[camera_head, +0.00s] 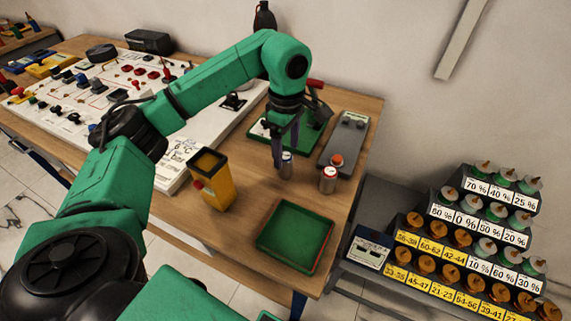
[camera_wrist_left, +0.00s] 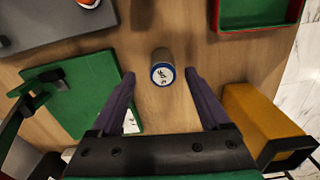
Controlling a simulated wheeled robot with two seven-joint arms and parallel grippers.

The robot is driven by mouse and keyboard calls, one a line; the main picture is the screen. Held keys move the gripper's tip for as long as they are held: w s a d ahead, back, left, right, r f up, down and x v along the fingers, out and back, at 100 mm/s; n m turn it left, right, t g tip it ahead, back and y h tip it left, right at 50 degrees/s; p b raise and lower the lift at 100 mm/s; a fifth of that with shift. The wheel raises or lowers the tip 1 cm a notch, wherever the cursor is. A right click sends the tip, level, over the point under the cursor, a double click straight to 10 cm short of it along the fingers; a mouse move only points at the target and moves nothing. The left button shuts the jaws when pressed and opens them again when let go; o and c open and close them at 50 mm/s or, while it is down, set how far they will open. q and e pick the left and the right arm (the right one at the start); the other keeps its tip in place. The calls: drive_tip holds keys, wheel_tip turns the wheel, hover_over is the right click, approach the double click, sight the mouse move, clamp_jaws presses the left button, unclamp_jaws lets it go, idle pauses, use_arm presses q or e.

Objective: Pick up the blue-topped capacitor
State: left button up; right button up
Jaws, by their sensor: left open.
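The blue-topped capacitor (camera_head: 286,166) is a small silver cylinder standing upright on the wooden table. In the left wrist view its blue-rimmed top (camera_wrist_left: 162,73) lies ahead, between the lines of the two fingers, with gaps on both sides. My left gripper (camera_head: 278,158) is open, with its dark fingers pointing down beside the capacitor in the head view. The open fingers (camera_wrist_left: 160,78) also show in the left wrist view with nothing held. A red-topped capacitor (camera_head: 328,180) stands to the right of the blue-topped one. My right gripper is not in view.
A green tray (camera_head: 267,236) lies nearer on the table. A grey box with an orange button (camera_head: 346,141) and a green board (camera_head: 312,137) lie behind. Racks of labelled jars (camera_head: 462,222) stand right of the table.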

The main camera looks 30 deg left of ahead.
sight(285, 157)
use_arm(q)
wheel_tip(285, 157, down, 4)
drive_tip(key=shift+s+f+p, duration=0.15)
drive_tip(key=shift+p, duration=0.25)
clamp_jaws()
